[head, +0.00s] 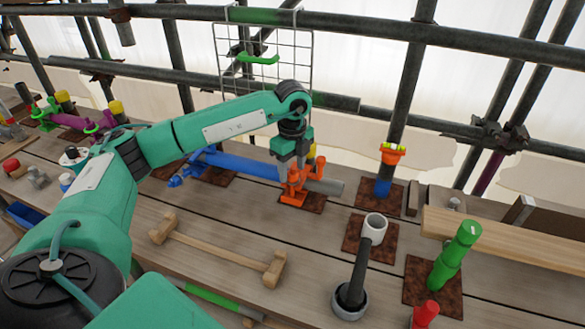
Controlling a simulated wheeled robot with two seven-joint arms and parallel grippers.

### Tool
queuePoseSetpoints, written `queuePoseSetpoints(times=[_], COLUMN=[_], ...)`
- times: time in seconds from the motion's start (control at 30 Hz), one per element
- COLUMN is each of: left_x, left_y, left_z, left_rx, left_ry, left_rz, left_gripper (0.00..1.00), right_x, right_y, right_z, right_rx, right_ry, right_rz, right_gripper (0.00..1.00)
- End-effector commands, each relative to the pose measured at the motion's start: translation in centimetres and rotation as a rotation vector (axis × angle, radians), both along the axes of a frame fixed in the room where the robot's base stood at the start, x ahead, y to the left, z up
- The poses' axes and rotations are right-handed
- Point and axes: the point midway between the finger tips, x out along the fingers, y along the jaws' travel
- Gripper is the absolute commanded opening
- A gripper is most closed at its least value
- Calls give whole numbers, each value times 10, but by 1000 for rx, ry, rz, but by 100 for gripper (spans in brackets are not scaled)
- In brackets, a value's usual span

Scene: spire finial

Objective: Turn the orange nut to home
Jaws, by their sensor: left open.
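An orange clamp-like fitting (293,189) stands on a brown square plate beside the end of a grey pipe. Which part of it is the nut is too small to tell. My left gripper (293,164) comes down over this fitting from above, with its fingers open around or just above its upper part. Whether the fingers touch it I cannot tell, as they partly hide it. My right gripper is not in view.
A blue fitting with a pipe (235,163) lies left of the orange fitting. A wooden mallet (215,250) lies on the planks in front. A wire grid (295,50) hangs behind.

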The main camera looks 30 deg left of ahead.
Motion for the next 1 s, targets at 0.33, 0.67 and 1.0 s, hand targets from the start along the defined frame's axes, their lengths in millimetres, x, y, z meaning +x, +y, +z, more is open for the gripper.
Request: queuePoseSetpoints(times=[0.33,0.67,1.0], left_x=[0,0,0], left_y=[0,0,0], left_z=[-18,-18,-18], left_rx=[0,0,0], left_ry=[-1,0,0], left_rz=[0,0,-27], left_gripper=[50,15,6], right_x=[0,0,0], right_y=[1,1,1], right_z=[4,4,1], right_rx=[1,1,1], right_ry=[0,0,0], right_rz=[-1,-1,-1], right_gripper=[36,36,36])
